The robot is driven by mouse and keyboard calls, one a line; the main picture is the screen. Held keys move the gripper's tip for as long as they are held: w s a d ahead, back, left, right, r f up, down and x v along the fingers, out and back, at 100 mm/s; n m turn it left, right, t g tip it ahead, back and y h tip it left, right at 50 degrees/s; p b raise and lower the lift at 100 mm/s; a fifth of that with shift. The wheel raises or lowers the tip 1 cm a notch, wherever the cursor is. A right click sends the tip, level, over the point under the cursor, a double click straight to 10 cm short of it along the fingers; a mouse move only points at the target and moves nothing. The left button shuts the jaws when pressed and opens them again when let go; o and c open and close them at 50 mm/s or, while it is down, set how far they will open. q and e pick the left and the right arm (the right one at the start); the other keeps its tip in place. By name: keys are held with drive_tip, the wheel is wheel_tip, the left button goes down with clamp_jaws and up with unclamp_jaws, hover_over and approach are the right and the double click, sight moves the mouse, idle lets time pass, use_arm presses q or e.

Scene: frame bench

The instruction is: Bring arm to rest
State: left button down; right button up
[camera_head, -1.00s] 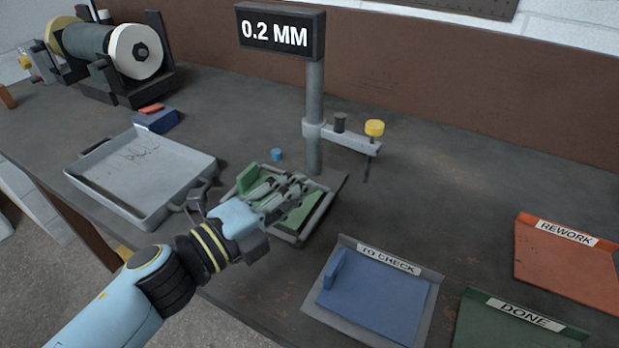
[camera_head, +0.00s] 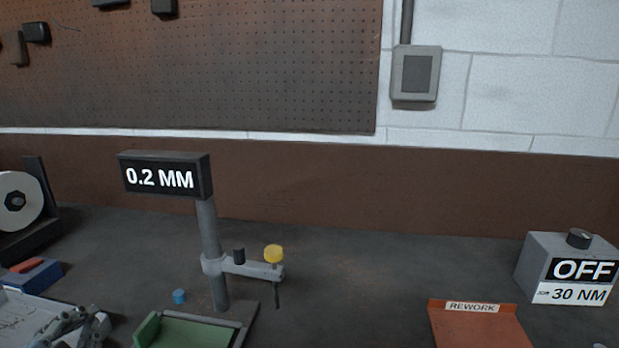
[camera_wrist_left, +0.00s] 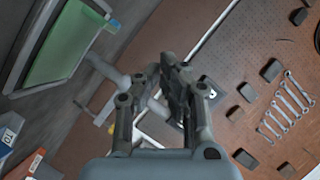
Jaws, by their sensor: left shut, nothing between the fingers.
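My left gripper (camera_head: 72,328) shows at the lower left corner of the head view, over the edge of the grey tray (camera_head: 30,312). In the left wrist view its fingers (camera_wrist_left: 165,75) are close together with nothing seen between them. My right gripper is in neither view. The gauge stand (camera_head: 207,232) with its 0.2 MM display (camera_head: 160,176) stands to the right of the left gripper, apart from it. At its foot is a green pad (camera_head: 190,332), which also shows in the left wrist view (camera_wrist_left: 65,45).
A blue block with a red top (camera_head: 30,272) and a wheel machine (camera_head: 20,205) are at the left. A small blue cap (camera_head: 179,296) lies near the stand. The REWORK tray (camera_head: 475,325) and an OFF box (camera_head: 570,268) are at the right. The bench between is clear.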

use_arm(q)
drive_tip(key=s+d+f+n+g+h, duration=0.15)
drive_tip(key=s+n+g, duration=0.3)
drive_tip(key=s, duration=0.45)
drive_tip(key=s+d+f+n+g+h, duration=0.1)
drive_tip(key=s+d+f+n+g, duration=0.15)
drive_tip(key=s+g, duration=0.5)
drive_tip(key=s+a+f+b, duration=0.15)
drive_tip(key=f+b, duration=0.25)
drive_tip(key=f, duration=1.3)
drive_tip(key=s+a+f+b, duration=0.15)
drive_tip(key=f+b, duration=0.35)
drive_tip(key=f, duration=1.2)
drive_tip(key=s+f+b, duration=0.3)
drive_tip(key=s+f, duration=0.6)
drive_tip(key=f, duration=0.3)
drive_tip(key=s+a+f+n+g+b, duration=0.1)
drive_tip(key=s+f+b, duration=0.3)
drive_tip(key=s+f, duration=0.6)
drive_tip(key=shift+f+g, duration=0.3)
drive_tip(key=shift+f, duration=0.6)
